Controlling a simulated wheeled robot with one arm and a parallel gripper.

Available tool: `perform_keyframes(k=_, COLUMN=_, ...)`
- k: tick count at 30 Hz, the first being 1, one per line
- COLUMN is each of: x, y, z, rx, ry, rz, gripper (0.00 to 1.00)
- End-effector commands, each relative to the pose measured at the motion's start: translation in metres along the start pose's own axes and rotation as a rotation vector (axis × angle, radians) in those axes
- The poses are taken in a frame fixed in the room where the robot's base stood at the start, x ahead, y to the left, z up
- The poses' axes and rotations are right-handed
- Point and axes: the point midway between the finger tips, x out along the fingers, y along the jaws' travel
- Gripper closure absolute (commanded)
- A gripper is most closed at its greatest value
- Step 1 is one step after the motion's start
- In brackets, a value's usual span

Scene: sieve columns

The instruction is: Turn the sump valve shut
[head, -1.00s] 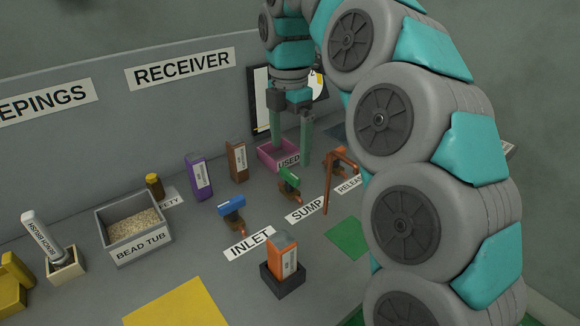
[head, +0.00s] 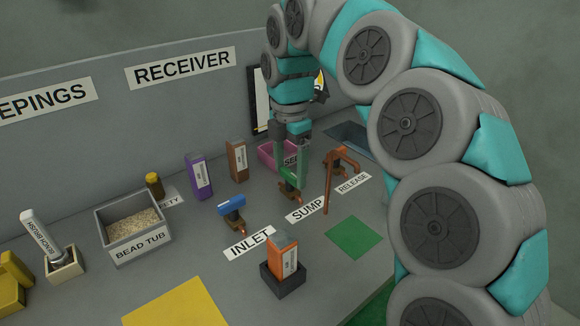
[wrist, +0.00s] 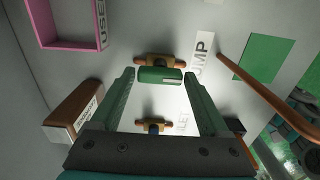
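The sump valve (head: 291,193) stands on the bench behind the SUMP label (head: 307,209). It has a brass body with copper ends. Its green handle (wrist: 160,76) shows in the wrist view, lying in line with the copper ends. My gripper (head: 291,179) points down over this valve and hides most of its handle in the head view. In the wrist view my gripper (wrist: 160,78) is open, with one green finger on each side of the handle and a visible gap at both sides.
The blue-handled inlet valve (head: 231,206) stands to the left. A copper-coloured bent pipe (head: 328,185) rises close on the right. The pink USED tray (head: 270,155) is behind. An orange box in a black holder (head: 283,279) stands in front. The green square (head: 354,237) is bare.

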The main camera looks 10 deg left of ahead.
Motion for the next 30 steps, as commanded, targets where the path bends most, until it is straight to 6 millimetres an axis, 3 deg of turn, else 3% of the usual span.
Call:
perform_keyframes(k=2, x=0.0000, y=0.0000, z=0.0000, rx=0.000, ry=0.000, rz=0.000, gripper=0.31)
perform_keyframes(k=16, x=0.0000, y=-0.0001, z=0.0000, rx=0.000, ry=0.000, rz=0.000, gripper=0.84)
perform_keyframes(k=30, x=-0.0015, y=-0.0007, z=0.0011, rx=0.115, ry=0.000, rz=-0.002, gripper=0.86)
